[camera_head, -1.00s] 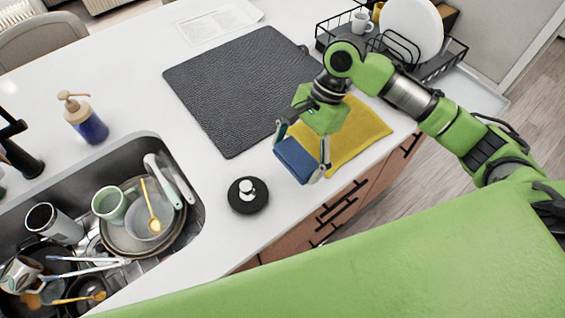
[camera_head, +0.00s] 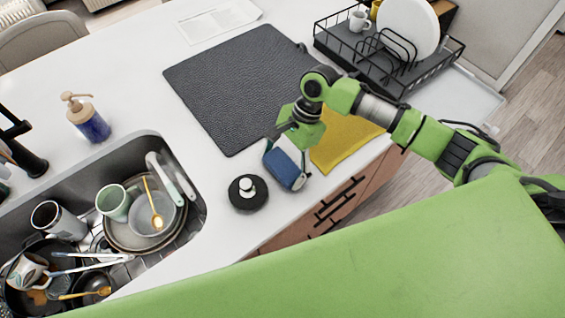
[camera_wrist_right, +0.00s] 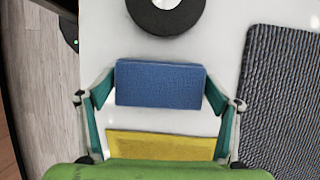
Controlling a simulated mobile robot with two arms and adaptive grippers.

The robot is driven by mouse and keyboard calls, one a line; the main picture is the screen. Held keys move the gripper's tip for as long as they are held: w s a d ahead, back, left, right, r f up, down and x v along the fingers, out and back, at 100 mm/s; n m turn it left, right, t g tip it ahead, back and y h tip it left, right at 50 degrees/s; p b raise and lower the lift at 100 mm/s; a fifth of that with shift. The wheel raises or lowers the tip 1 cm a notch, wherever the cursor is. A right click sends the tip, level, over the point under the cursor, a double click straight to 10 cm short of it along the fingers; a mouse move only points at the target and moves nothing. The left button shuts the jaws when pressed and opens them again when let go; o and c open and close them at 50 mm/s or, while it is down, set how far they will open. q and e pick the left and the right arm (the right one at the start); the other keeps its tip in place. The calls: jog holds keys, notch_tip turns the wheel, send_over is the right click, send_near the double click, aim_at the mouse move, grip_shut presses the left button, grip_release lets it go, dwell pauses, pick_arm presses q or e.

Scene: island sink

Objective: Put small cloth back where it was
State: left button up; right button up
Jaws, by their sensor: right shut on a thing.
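A small blue cloth (camera_head: 284,170) is held in my right gripper (camera_head: 287,164), above the counter just left of the yellow cloth. In the right wrist view the blue cloth (camera_wrist_right: 160,84) spans between the two fingers of the right gripper (camera_wrist_right: 161,88), which touch its short ends. A larger yellow cloth (camera_head: 345,138) lies flat on the counter by the front edge, partly hidden by my right gripper and arm. Its edge also shows in the right wrist view (camera_wrist_right: 160,146). My left gripper is not in view.
A round black holder with a white knob (camera_head: 247,192) stands close left of the blue cloth. A dark textured mat (camera_head: 235,85) lies behind. The sink (camera_head: 190,222) with dishes is at left, and a black dish rack (camera_head: 385,65) with a plate is at back right.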

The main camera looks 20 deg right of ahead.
jog(key=o, duration=1)
jog(key=shift+o, duration=0.2)
jog(key=shift+r, duration=0.2)
jog(key=b+v, duration=0.2)
jog(key=v, duration=1)
jog(key=shift+f, duration=0.1)
